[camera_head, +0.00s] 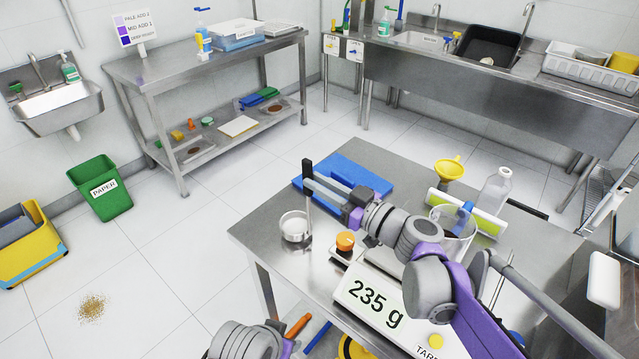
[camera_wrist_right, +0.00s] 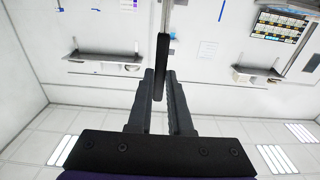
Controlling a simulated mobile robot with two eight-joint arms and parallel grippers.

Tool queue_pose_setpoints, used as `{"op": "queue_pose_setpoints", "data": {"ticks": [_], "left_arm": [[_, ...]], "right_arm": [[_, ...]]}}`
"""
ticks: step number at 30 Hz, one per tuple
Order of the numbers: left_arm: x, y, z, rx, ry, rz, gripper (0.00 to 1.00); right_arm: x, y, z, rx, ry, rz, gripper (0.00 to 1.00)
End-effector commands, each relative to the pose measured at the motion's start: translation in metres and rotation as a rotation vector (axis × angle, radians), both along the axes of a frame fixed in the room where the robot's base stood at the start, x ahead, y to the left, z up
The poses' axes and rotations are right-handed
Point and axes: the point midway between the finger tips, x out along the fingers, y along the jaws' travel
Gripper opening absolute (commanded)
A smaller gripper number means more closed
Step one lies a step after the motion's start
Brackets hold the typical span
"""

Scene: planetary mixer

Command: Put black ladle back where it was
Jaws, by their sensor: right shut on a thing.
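My right gripper (camera_head: 309,180) reaches in from the right and is shut on the black handle of the ladle (camera_head: 307,167). The ladle hangs roughly upright, with its thin shaft pointing down and its round metal bowl (camera_head: 295,225) at the lower end, at the left part of the steel table (camera_head: 262,238). I cannot tell whether the bowl touches the tabletop. In the right wrist view the black handle (camera_wrist_right: 161,62) stands between the fingers, with its metal shaft above. Part of my left arm shows at the bottom edge, but its fingers do not.
A scale display (camera_head: 375,304) reads 235 g. An orange-topped item (camera_head: 345,240) stands right of the ladle bowl. A blue board (camera_head: 362,163) lies behind. A clear container (camera_head: 462,250), yellow funnel (camera_head: 449,170) and clear bottle (camera_head: 493,191) stand to the right. The table's left corner is clear.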

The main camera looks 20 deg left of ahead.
Motion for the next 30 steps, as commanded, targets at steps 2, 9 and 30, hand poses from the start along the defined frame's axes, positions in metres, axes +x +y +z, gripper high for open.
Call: {"op": "queue_pose_setpoints", "data": {"ticks": [2, 9, 30], "left_arm": [[0.0, 0.0, 0.0, 0.0, 0.0, 0.0, 0.5], [0.0, 0.0, -0.002, 0.0, 0.001, 0.0, 0.5], [-0.001, 0.0, -0.003, 0.0, 0.001, 0.0, 0.5]], "right_arm": [[0.0, 0.0, -0.001, 0.0, 0.0, 0.0, 0.0], [0.0, 0.0, -0.003, 0.0, 0.0, 0.0, 0.43], [-0.019, -0.055, -0.002, -0.001, 0.001, -0.005, 0.48]]}}
